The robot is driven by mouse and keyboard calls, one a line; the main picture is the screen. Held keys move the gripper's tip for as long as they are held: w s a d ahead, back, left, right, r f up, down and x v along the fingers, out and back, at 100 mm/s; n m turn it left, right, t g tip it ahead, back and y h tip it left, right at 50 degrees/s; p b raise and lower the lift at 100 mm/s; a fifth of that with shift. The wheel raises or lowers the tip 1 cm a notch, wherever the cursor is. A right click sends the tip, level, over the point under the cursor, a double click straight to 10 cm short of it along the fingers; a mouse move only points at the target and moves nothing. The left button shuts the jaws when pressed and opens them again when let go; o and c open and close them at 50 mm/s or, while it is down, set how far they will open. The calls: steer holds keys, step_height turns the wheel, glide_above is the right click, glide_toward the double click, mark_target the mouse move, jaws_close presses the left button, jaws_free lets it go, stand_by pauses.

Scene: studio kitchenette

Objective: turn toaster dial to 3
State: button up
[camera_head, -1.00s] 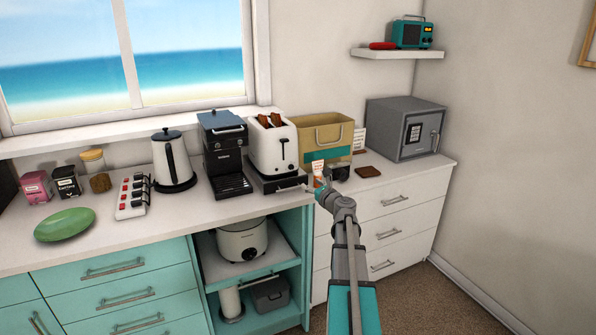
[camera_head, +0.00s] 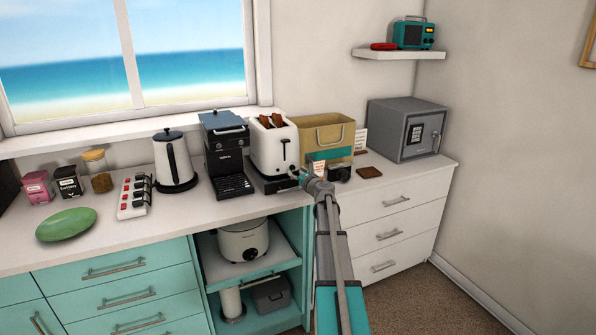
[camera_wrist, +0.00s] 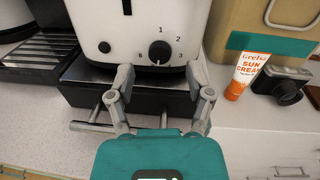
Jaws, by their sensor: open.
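I cannot tell surely which number the dial points at. My gripper (camera_wrist: 160,78) is open and empty, its fingers apart to the lower left and lower right of the dial. In the head view my gripper (camera_head: 300,177) is in front of the toaster's lower right front, and the dial is too small to make out.
A black drawer-like base (camera_wrist: 130,98) with a bar handle is under the toaster. The coffee machine (camera_head: 224,150) stands close on the left. A sunscreen tube (camera_wrist: 244,76), a camera (camera_wrist: 284,84) and a tan bin (camera_head: 325,135) are on the right.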

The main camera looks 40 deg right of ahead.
steer(key=shift+w+d, duration=0.15)
steer(key=shift+w, duration=0.75)
